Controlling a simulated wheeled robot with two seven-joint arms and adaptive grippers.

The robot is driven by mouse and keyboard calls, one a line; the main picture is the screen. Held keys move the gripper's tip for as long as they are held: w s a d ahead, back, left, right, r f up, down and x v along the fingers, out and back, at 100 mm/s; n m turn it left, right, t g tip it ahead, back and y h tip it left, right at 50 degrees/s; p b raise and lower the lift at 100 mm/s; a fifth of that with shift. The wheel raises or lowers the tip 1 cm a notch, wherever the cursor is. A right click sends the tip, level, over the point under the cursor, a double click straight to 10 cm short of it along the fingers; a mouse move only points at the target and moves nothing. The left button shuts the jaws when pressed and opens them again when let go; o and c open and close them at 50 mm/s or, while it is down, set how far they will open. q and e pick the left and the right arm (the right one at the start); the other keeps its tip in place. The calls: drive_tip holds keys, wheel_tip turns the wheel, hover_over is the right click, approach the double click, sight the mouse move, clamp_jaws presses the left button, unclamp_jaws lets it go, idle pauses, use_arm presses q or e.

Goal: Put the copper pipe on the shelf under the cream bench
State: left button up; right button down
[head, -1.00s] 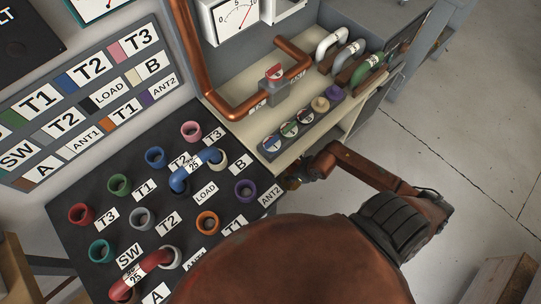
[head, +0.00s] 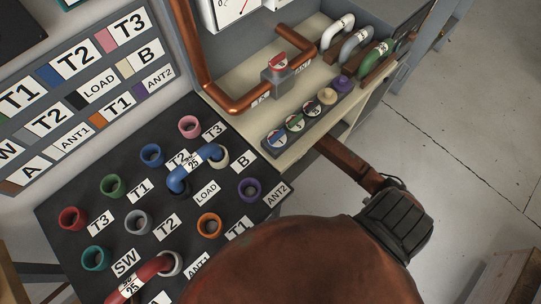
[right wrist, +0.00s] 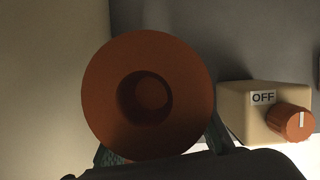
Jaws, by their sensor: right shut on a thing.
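The cream bench (head: 299,149) stands at the upper middle of the head view. The shelf under the bench cannot be made out clearly. My left gripper is in neither view.
A cream box marked OFF (right wrist: 240,105) with an orange knob (right wrist: 290,122) is close right of the held piece. A black patch panel (head: 75,190) is left. Open floor lies right.

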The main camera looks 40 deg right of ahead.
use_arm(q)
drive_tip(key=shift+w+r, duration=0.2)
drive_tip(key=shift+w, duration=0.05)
use_arm(e)
drive_tip(key=shift+f, duration=0.15)
drive_tip(key=shift+f, duration=0.1)
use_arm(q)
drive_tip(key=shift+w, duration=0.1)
use_arm(e)
drive_tip(key=c, duration=1.5)
unclamp_jaws()
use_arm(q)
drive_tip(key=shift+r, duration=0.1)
use_arm(e)
drive_tip(key=shift+s+r, duration=0.1)
drive_tip(key=shift+r, duration=0.2)
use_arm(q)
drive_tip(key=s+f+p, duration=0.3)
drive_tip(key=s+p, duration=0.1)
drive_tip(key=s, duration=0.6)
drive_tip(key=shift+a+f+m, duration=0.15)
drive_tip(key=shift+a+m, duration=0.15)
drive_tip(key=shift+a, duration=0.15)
use_arm(e)
drive_tip(key=s+d+r, duration=0.2)
drive_tip(key=s+d, duration=0.1)
drive_tip(key=s, duration=0.9)
drive_tip(key=shift+s+r, duration=0.15)
drive_tip(key=shift+s, duration=0.15)
